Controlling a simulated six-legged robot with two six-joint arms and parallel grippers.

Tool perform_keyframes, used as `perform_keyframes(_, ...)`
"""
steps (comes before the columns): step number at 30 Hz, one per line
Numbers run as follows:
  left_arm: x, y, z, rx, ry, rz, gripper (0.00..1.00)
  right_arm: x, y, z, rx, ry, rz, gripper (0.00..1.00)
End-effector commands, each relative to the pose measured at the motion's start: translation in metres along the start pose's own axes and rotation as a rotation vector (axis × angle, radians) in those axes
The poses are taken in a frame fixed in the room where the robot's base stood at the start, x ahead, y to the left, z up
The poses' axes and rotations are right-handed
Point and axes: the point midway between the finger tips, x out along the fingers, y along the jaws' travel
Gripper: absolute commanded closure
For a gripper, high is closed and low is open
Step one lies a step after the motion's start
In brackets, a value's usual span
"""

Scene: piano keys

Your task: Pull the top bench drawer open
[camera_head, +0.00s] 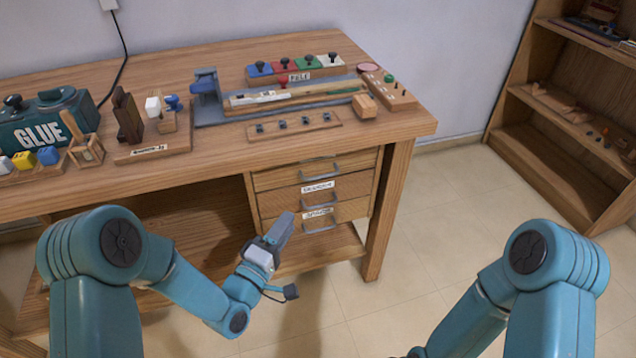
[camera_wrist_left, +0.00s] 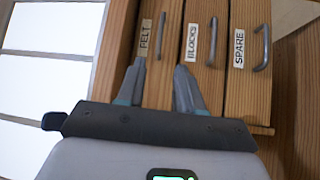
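The top bench drawer (camera_head: 275,178) sits under the right part of the bench top and looks flush with the cabinet. Its grey bar handle (camera_head: 320,178) shows in the head view. In the left wrist view, turned sideways, the top drawer carries the label FELT (camera_wrist_left: 146,38) beside its handle (camera_wrist_left: 161,36). My left gripper (camera_head: 284,225) is in front of the lower drawers in the head view. In the left wrist view its two fingertips (camera_wrist_left: 160,72) are apart and empty, on either side of the top handle's line, with a gap short of it. My right gripper is out of view.
Two lower drawers, BLOCKS (camera_wrist_left: 192,45) and SPARE (camera_wrist_left: 239,48), lie below the top one. The bench leg (camera_head: 388,215) stands to the right. Blocks, trays and a GLUE box (camera_head: 48,128) lie on the bench. The tiled floor (camera_head: 440,200) at right is clear.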

Motion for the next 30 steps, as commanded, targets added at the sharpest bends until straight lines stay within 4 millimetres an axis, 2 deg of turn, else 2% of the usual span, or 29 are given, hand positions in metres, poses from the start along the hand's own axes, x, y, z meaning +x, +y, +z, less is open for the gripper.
perform_keyframes(9, 0.080, 0.000, 0.002, 0.001, -0.003, 0.005, 0.64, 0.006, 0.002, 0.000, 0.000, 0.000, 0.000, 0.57)
perform_keyframes(15, 0.123, 0.000, 0.004, -0.002, -0.004, 0.003, 0.64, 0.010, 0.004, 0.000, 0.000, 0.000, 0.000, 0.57)
perform_keyframes(21, 0.145, 0.000, 0.003, -0.002, -0.004, 0.002, 0.64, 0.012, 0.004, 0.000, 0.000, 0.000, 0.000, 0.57)
perform_keyframes(30, 0.149, 0.000, 0.003, -0.002, -0.003, 0.000, 0.64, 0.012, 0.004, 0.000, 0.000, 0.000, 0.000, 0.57)
